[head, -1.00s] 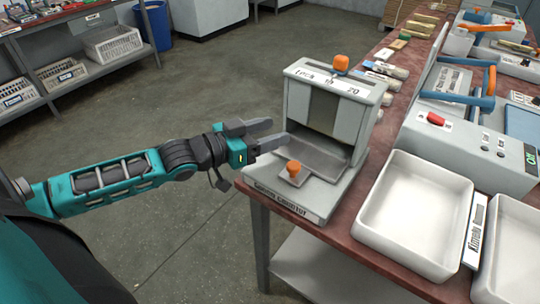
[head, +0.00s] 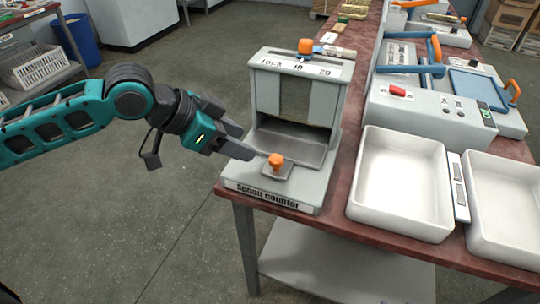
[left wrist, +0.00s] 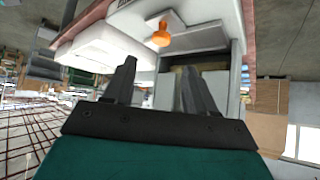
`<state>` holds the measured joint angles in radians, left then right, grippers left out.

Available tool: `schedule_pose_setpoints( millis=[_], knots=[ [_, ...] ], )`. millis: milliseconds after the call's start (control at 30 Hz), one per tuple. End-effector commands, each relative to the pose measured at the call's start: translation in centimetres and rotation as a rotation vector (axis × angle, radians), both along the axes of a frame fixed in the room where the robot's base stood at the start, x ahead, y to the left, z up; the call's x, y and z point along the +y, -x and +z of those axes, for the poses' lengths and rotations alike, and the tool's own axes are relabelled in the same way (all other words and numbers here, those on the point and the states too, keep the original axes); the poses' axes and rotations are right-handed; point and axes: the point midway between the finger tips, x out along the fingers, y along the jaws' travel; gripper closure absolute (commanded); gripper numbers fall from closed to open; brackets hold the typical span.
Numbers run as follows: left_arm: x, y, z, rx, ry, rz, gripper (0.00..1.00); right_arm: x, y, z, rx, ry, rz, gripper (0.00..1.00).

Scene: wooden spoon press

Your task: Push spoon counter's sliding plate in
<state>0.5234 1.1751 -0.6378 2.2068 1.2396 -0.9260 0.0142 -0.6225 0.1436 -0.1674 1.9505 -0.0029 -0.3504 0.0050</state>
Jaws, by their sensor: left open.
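The spoon counter (head: 329,177) is a grey box with an open front, standing at the near left end of the red-brown table. Its sliding plate (head: 262,171) sticks out at the front and carries an orange knob (head: 276,160). In the left wrist view the orange knob (left wrist: 161,36) shows above the fingers. My left gripper (head: 246,142) is open and empty, just left of the knob, with a fingertip close to it; I cannot tell if they touch. My right gripper is not in view.
A second orange knob (head: 305,46) sits on top of the counter by its printed scale. Two white trays (head: 401,181) stand right of it. Grey machines with blue handles (head: 430,105) are behind them. Open floor lies left of the table.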

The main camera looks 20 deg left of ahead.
Motion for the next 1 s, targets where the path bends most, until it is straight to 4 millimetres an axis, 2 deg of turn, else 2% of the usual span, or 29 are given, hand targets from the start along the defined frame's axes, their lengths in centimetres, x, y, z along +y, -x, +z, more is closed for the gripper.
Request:
schedule_pose_setpoints(
  millis=[300, 500, 933, 1000],
  knots=[
    [-3.3, -3.1, -4.5, 0.0, 0.004, 0.0, 0.44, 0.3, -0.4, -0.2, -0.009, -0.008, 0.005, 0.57],
    [-4.7, -4.4, -6.5, 0.0, 0.001, 0.002, 0.44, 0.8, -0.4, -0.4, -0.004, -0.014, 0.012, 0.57],
    [-5.2, -4.9, -7.1, -0.001, 0.0, 0.002, 0.44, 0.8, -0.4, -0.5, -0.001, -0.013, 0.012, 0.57],
    [-5.2, -4.9, -7.1, -0.001, 0.0, 0.002, 0.5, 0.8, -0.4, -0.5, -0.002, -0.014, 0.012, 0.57]
  ],
)
